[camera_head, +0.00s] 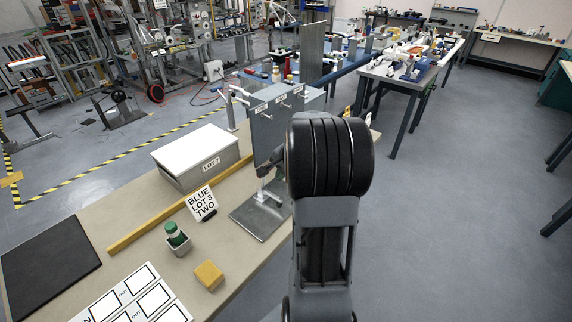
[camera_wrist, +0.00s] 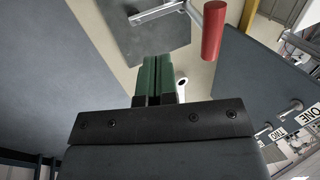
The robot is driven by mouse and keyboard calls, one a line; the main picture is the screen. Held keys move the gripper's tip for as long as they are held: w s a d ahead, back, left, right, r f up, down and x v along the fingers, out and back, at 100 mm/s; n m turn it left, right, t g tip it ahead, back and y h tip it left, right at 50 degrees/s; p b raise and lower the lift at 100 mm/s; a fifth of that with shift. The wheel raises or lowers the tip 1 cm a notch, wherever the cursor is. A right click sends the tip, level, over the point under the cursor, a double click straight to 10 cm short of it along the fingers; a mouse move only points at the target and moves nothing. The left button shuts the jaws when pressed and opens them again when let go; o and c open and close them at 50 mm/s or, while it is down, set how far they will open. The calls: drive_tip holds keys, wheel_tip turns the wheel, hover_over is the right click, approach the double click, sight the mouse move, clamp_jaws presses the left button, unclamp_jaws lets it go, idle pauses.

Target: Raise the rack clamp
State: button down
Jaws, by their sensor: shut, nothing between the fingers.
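In the wrist view, a red-handled lever, which I take to be the rack clamp (camera_wrist: 214,30), stands at the top right. Its bright metal linkage (camera_wrist: 165,10) reaches left over a grey plate (camera_wrist: 130,38). My gripper (camera_wrist: 158,62) has green fingers pressed together, with nothing between them. The red handle is up and to the right of the fingertips, apart from them in the picture. In the head view, the steel plate (camera_head: 250,221) lies beside the upright panel (camera_head: 268,122), and my arm hides most of the clamp area.
The grey panel carries pegs and labels; it also fills the right of the wrist view (camera_wrist: 250,85). On the bench are a grey box (camera_head: 200,165), a lot sign (camera_head: 202,203), a green-topped item (camera_head: 177,236), a yellow block (camera_head: 209,275) and a dark mat (camera_head: 48,265).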

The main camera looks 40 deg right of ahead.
drive_tip(key=shift+w+a+f+p, duration=0.15)
drive_tip(key=shift+w+f+p, duration=0.1)
drive_tip(key=shift+w, duration=0.5)
drive_tip(key=shift+w+a+f+p, duration=0.2)
drive_tip(key=shift+w+f, duration=0.1)
drive_tip(key=shift+w, duration=0.5)
drive_tip(key=shift+w+a+f+p, duration=0.1)
drive_tip(key=shift+w+f+p, duration=0.15)
drive_tip(key=shift+w, duration=0.5)
drive_tip(key=shift+w+r+g+p, duration=0.3)
drive_tip(key=shift+w+g+p, duration=0.1)
drive_tip(key=shift+p, duration=0.35)
